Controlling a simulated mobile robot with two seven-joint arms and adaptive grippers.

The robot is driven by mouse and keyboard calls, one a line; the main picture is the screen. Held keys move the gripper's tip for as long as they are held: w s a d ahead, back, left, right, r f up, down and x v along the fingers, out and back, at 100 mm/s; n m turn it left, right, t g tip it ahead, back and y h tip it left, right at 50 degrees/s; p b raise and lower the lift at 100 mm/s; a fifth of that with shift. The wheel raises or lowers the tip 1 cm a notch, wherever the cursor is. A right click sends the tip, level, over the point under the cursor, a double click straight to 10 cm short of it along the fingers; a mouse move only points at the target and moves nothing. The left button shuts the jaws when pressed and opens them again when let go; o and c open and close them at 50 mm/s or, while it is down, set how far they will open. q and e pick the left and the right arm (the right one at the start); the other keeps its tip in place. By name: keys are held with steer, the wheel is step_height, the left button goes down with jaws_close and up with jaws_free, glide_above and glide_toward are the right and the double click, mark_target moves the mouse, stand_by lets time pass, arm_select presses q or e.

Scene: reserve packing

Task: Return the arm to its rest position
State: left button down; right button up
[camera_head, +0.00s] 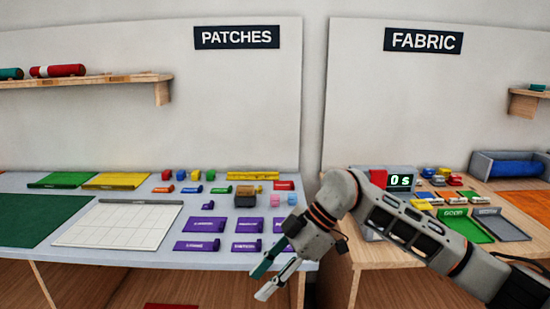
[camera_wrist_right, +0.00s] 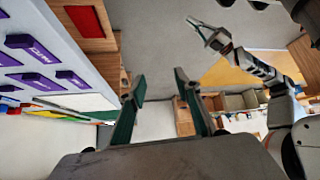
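My right arm comes in from the right in the head view. Its gripper (camera_head: 272,279) hangs in front of the patches table's front right corner, fingers pointing down and left. In the right wrist view the two dark green fingers (camera_wrist_right: 163,108) of this gripper stand apart with nothing held between them. My left arm does not show in the head view. In the right wrist view another of my arms shows at the upper right, with its gripper (camera_wrist_right: 207,33) small; its finger opening is unclear.
The patches table (camera_head: 225,262) holds purple labelled pieces (camera_head: 205,227), small coloured blocks, a white gridded board (camera_head: 115,225) and green and yellow sheets. The fabric table (camera_head: 380,258) at right holds trays (camera_head: 500,227), a timer (camera_head: 400,181) and a grey bin (camera_head: 483,165). My right forearm passes across this table in view.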

steer(key=s+a+r+n+y, duration=0.2)
steer(key=s+a+r+y, duration=0.1)
steer(key=s+a+y, duration=0.65)
steer(key=w+d+f+m+t+h, duration=0.3)
steer(key=d+f+m+t+h, duration=0.1)
steer(key=d+f+m+t, duration=0.45)
steer(key=w+d+f+m+t+h, duration=0.35)
steer(key=d+f+m+t, duration=0.4)
steer(key=d+t, duration=0.25)
steer(key=s+d+f+m+g+h, duration=0.1)
steer(key=s+d+f+g+h, duration=0.1)
steer(key=s+d+f, duration=0.4)
steer(key=s+d+f+m+g+h, duration=0.1)
steer(key=s+d+f+g+h, duration=0.2)
steer(key=s+f, duration=0.7)
steer(key=d+f+h, duration=0.2)
steer(key=d+f, duration=0.2)
steer(key=f, duration=0.1)
steer(key=shift+s+d+f+m+g, duration=0.2)
steer(key=shift+s+f+m+g, duration=0.1)
steer(key=shift+f+m+g, duration=0.1)
steer(key=shift+c, duration=0.8)
